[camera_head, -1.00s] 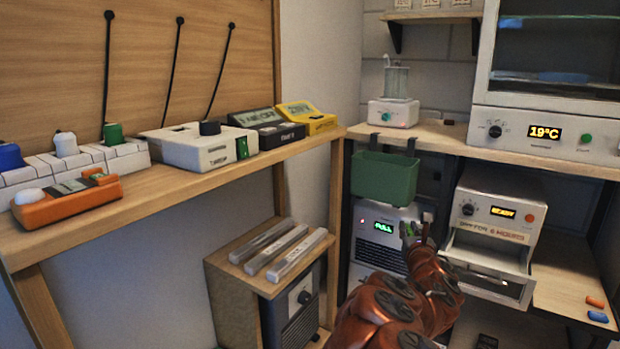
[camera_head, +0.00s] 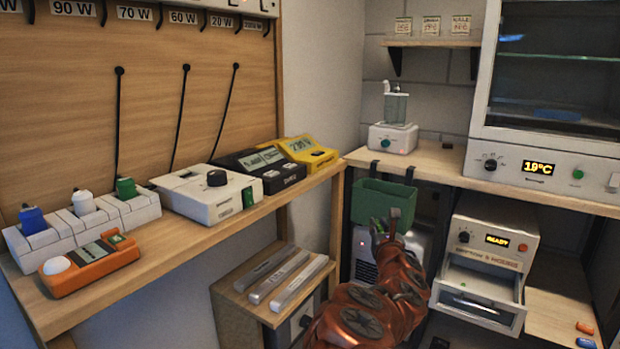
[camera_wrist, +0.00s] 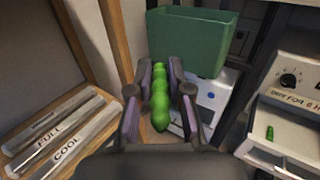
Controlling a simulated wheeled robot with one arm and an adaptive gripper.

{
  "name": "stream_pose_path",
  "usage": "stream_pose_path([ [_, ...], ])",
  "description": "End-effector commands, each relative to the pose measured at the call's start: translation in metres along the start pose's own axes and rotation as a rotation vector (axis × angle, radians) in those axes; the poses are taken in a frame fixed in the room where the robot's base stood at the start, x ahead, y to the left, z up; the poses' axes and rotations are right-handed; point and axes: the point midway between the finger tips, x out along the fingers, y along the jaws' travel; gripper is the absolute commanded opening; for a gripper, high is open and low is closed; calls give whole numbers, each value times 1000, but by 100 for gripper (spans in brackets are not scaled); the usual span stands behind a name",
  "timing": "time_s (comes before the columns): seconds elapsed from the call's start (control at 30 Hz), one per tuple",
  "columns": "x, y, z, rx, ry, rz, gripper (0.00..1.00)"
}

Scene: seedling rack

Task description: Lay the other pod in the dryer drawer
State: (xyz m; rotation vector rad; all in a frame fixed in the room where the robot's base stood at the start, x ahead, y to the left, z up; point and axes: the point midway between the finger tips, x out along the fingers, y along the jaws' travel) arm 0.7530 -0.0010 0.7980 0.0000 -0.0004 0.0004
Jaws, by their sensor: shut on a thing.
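A green lumpy pod (camera_wrist: 159,100) is held between the fingers of my gripper (camera_wrist: 161,72), which is shut on it. In the head view, my gripper (camera_head: 386,226) is in front of the green bin's lower part, left of the dryer; the pod cannot be made out there. The dryer (camera_head: 495,235), a white box with a lit "READY" display, has its drawer (camera_head: 480,308) pulled open. In the wrist view, a small green pod (camera_wrist: 270,132) lies in the open drawer (camera_wrist: 285,150), to the right of my gripper and apart from it.
The green bin (camera_head: 368,197) hangs from the shelf edge behind my gripper. A white machine (camera_wrist: 212,98) stands below it. A low wooden cabinet (camera_head: 228,285) with several labelled bars is at left. An orange piece (camera_head: 585,327) and a blue piece (camera_head: 586,343) lie right of the dryer.

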Motion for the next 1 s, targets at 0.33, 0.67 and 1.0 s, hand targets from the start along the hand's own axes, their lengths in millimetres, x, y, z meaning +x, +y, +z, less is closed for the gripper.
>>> stream_pose_path([
  [0.33,0,0,74,0,0,0,5],
  [0.67,0,0,134,0,0,0,5],
  [1.0,0,0,196,0,0,0,5],
])
